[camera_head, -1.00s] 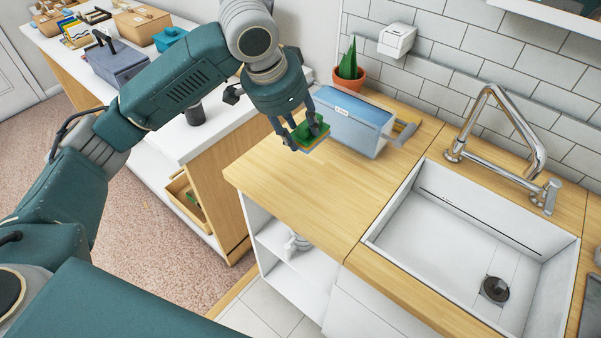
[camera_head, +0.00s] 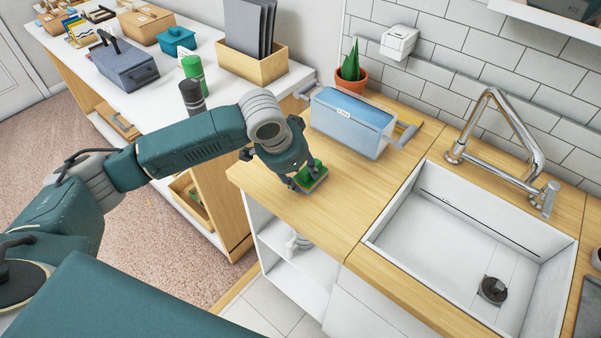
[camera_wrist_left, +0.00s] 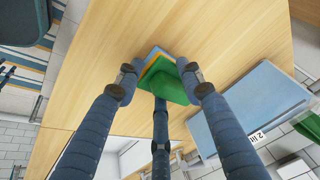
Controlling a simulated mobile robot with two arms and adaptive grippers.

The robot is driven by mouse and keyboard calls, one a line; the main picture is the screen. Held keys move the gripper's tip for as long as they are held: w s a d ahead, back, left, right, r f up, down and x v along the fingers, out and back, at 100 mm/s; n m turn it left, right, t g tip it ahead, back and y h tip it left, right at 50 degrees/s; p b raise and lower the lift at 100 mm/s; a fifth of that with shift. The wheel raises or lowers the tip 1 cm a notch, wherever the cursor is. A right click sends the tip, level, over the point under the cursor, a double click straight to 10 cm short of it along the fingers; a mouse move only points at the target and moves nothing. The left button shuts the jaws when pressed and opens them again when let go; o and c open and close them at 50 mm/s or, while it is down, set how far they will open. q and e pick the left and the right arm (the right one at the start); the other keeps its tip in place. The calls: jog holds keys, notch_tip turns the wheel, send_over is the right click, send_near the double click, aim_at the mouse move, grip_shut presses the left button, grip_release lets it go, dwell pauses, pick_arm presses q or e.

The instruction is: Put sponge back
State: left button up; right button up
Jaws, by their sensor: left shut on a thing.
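The sponge (camera_head: 316,184) is a small block with green, yellow-orange and blue layers, green side up. My left gripper (camera_head: 304,177) is shut on it over the wooden counter, near the counter's left end. In the left wrist view the sponge (camera_wrist_left: 172,82) sits between the dark fingers, with its blue and orange edges showing past the green. It is at or just above the counter top; I cannot tell whether it touches. The fingers hide part of it. My right gripper is not in view.
A blue lidded box (camera_head: 350,118) with grey handles stands close behind the sponge. A potted plant (camera_head: 350,72) is behind it. The white sink (camera_head: 455,235) with its tap (camera_head: 497,120) lies to the right. The counter (camera_head: 300,215) in front is clear.

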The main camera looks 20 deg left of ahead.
pick_arm(q)
jog(key=o, duration=1.2)
jog(key=shift+f, duration=0.1)
jog(key=shift+c, duration=0.2)
jog(key=b+v, duration=0.1)
jog(key=v, duration=1.1)
